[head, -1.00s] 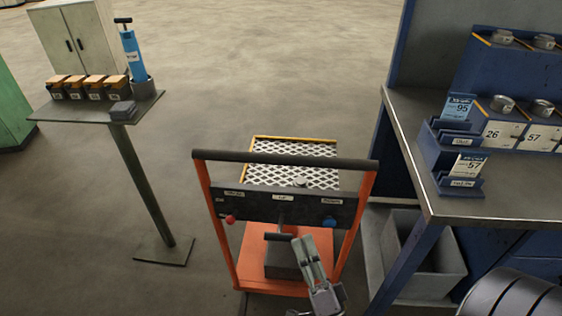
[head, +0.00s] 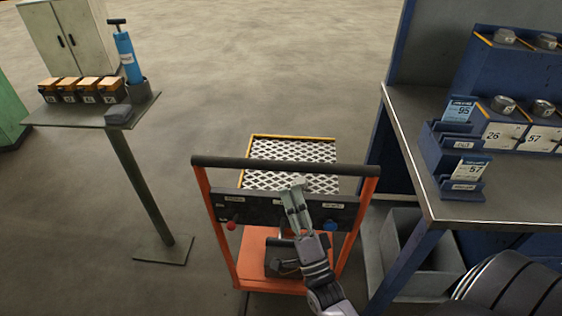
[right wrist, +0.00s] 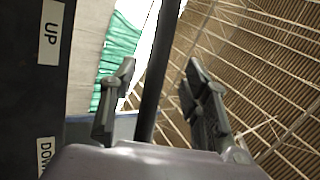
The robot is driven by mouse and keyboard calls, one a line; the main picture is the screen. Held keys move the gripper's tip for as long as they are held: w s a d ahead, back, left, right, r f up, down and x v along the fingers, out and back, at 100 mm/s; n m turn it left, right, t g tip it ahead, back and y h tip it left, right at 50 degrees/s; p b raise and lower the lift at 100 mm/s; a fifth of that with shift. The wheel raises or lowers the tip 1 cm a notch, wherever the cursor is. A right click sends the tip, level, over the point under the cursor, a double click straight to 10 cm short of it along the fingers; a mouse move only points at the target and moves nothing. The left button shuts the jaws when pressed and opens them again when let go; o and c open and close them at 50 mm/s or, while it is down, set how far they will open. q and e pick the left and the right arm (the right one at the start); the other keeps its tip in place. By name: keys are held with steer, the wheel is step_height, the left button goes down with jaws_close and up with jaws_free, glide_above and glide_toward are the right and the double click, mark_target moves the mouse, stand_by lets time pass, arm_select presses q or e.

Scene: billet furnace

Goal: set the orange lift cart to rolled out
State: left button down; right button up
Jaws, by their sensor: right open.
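The orange lift cart (head: 257,245) stands on the floor in the lower middle of the head view, with a black push bar (head: 235,162) across its top. Its dark panel carries a red button (head: 232,226), a blue button (head: 330,224) and labels. A diamond-patterned platform (head: 270,151) lies behind the bar. My right gripper (head: 293,188) is open in front of the panel, its tips just below the bar. In the right wrist view, the dark bar (right wrist: 157,75) runs between the spread fingers (right wrist: 160,66); contact cannot be told. The UP label shows at left. My left gripper is out of view.
A blue workbench (head: 480,206) with bins and cards stands close on the cart's right, a grey bin (head: 400,250) under it. A post-mounted shelf (head: 75,114) with orange-topped boxes and a blue pump stands at left. The floor behind the cart is clear.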

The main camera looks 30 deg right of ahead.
mark_target(281, 167)
steer(key=p+x, duration=0.1)
steer(key=x, duration=0.7)
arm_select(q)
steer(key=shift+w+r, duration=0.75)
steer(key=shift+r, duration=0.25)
arm_select(e)
steer(key=shift+c, duration=0.2)
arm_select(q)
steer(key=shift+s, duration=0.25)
arm_select(e)
jaws_close()
